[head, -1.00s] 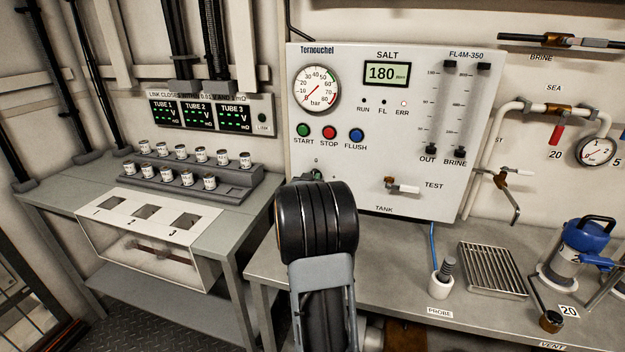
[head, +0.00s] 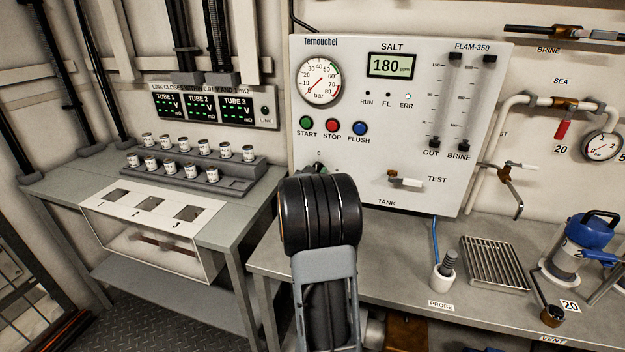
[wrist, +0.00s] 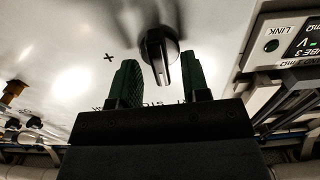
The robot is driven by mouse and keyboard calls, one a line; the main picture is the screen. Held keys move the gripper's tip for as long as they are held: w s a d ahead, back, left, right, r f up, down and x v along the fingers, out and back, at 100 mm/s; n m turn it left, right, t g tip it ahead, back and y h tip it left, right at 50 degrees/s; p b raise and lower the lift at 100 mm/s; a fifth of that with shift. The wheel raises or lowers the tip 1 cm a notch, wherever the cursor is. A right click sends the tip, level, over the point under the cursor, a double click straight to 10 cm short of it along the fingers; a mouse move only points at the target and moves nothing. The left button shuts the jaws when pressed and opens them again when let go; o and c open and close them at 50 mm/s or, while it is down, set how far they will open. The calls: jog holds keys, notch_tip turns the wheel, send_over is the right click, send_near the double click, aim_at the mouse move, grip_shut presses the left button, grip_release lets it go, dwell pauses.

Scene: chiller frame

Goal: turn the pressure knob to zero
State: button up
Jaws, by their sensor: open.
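The pressure knob (wrist: 160,52) is a dark round knob with a pointer bar on the pale panel in the wrist view. My gripper (wrist: 156,78) has two dark green fingers, set apart and empty. The knob shows just beyond the fingertips, roughly in line with the gap between them. I cannot tell whether they touch. In the head view my black wrist hides nearly all of the knob; a small 0 mark shows just above it on the panel (head: 400,150). The pressure gauge (head: 319,81) has a red needle on a white dial marked in bar.
START (head: 306,122), STOP (head: 332,126) and FLUSH (head: 359,128) buttons sit above my wrist. The TANK/TEST valve handle (head: 406,181) is to its right. A bench (head: 395,255) with a probe holder (head: 444,273) and metal rack (head: 494,264) stands below the panel.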

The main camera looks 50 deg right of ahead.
jog(key=v, duration=1.3)
jog(key=shift+s+a, duration=0.25)
